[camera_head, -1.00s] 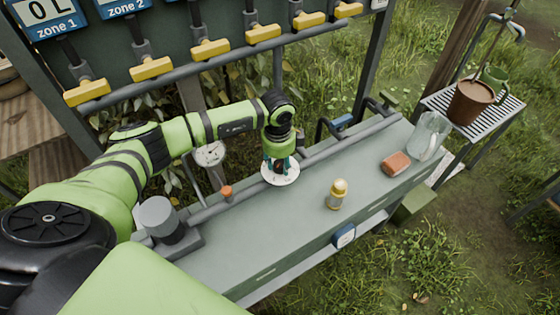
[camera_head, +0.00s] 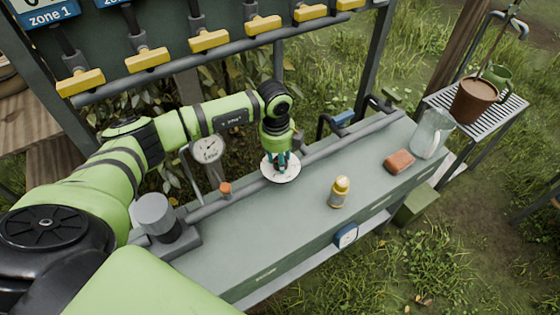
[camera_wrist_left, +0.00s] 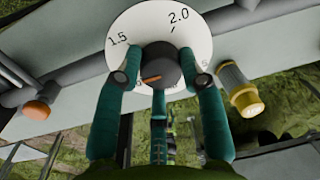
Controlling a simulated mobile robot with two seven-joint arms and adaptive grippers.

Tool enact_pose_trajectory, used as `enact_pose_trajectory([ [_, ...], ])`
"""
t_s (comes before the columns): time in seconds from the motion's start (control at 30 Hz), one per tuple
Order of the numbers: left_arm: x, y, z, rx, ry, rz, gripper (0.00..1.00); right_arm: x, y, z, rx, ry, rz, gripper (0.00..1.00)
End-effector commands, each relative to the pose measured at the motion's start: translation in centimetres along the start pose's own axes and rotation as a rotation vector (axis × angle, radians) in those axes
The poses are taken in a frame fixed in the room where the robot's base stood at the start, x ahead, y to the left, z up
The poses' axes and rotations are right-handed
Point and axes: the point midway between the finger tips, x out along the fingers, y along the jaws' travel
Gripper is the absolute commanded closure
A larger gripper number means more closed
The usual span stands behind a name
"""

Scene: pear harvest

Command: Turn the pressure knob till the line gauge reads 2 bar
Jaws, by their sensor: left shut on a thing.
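The pressure knob is a dark round knob (camera_wrist_left: 160,68) on a white dial plate (camera_head: 271,174) on the pipe along the bench. In the left wrist view the plate (camera_wrist_left: 130,30) shows 1.5 and 2.0, and the knob's orange mark points to the left, below the 1.5. My left gripper (camera_head: 281,160) reaches down over the dial with its teal fingers (camera_wrist_left: 160,85) shut around the knob. The line gauge (camera_head: 208,149) is a round white dial left of the knob; its needle is too small to read. My right gripper is not in view.
A yellow-capped bottle (camera_head: 339,191), a brown block (camera_head: 399,162) and a clear jug (camera_head: 431,134) stand on the bench (camera_head: 300,220). An orange cap (camera_head: 225,189) sits on the pipe left of the dial. Yellow valve handles (camera_head: 210,41) line the panel behind.

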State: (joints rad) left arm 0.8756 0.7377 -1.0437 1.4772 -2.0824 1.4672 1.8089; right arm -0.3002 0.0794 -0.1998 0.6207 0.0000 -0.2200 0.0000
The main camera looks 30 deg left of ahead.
Motion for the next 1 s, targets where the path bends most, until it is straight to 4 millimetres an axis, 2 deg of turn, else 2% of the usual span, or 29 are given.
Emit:
enact_pose_trajectory([
  [0.03, 0.3, 0.0, -0.1, 0.045, 0.005, -0.002, 0.93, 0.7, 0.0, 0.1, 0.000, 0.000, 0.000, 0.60],
  [1.0, 0.4, 0.0, 0.1, 0.963, 0.074, 0.000, 0.93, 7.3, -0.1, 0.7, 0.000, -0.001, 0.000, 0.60],
])
